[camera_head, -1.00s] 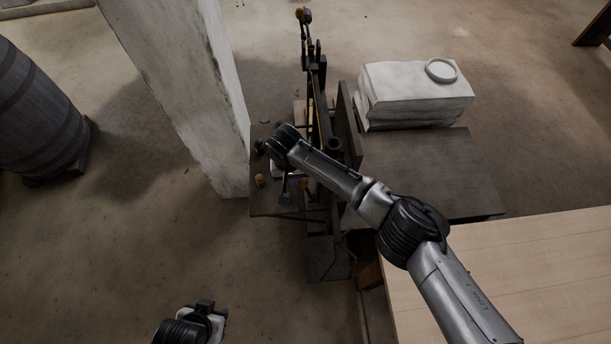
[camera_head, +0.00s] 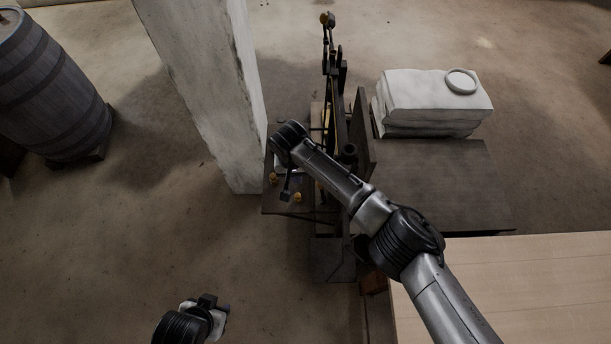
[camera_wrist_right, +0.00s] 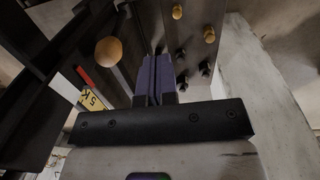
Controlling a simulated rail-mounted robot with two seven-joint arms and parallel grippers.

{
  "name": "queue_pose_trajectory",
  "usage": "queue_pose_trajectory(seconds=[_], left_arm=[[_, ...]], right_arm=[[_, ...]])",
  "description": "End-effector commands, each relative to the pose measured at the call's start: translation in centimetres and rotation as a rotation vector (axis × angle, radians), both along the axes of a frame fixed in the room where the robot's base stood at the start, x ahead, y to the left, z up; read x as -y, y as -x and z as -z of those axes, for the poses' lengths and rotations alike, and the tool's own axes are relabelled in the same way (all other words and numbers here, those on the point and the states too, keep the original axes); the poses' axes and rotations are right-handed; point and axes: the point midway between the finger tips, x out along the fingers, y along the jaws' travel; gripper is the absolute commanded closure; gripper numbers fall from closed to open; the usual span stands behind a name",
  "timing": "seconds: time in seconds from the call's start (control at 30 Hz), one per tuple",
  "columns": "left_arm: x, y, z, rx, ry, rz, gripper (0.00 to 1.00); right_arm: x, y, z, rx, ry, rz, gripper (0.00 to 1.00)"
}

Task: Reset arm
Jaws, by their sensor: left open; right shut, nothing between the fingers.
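My right arm reaches from the lower right over the dark metal beam scale (camera_head: 335,90) in the head view; its wrist hides part of the scale. In the right wrist view, my right gripper (camera_wrist_right: 157,72) is shut and empty, its two purple fingers together. Beside the fingers there are a round wooden knob (camera_wrist_right: 108,51) and a yellow marked plate (camera_wrist_right: 92,99) on the scale. A plate carrying brass pegs (camera_wrist_right: 209,34) and black pegs (camera_wrist_right: 205,69) lies beyond the fingers. My left gripper (camera_head: 214,302) is open and empty, over the floor at the lower left.
A pale pillar (camera_head: 215,90) stands close left of the scale. White stacked sacks with a ring (camera_head: 461,81) on top sit on the dark platform (camera_head: 440,180) at the right. A light wooden table (camera_head: 520,290) is at the lower right, a barrel (camera_head: 50,85) at far left.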

Motion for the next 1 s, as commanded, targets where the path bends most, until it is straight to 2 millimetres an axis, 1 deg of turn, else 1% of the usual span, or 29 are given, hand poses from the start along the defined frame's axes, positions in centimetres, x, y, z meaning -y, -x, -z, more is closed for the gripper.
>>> queue_pose_trajectory(seconds=[0.03, 0.2, 0.4, 0.5, 0.63, 0.8, 0.87, 1.0], left_arm=[[0.0, 0.0, 0.3, 0.000, -0.001, 0.000, 0.57], [0.1, 0.0, 0.9, -0.001, 0.004, -0.002, 0.57], [0.3, 0.0, 1.4, 0.000, 0.009, -0.006, 0.57], [0.3, 0.0, 1.5, -0.001, 0.012, -0.008, 0.57], [0.3, 0.0, 1.6, -0.001, 0.012, -0.008, 0.57], [0.3, 0.0, 1.6, -0.001, 0.011, -0.007, 0.57], [0.3, 0.0, 1.6, -0.001, 0.011, -0.007, 0.57], [0.2, 0.0, 1.6, -0.001, 0.006, -0.004, 0.57]], right_arm=[[0.3, -0.2, -1.0, 0.005, -0.001, 0.002, 1.00], [0.3, -0.2, -4.3, 0.006, -0.002, 0.002, 1.00], [0.3, -0.2, -7.1, 0.004, 0.001, 0.002, 1.00], [0.2, -0.2, -8.0, 0.003, 0.000, 0.003, 1.00], [0.2, -0.2, -8.6, 0.003, 0.001, 0.003, 1.00], [0.3, -0.1, -8.8, 0.001, 0.001, -0.014, 1.00], [0.2, -0.2, -8.8, -0.002, 0.001, -0.045, 1.00], [0.0, -0.5, -8.8, 0.010, -0.010, -0.177, 1.00]])
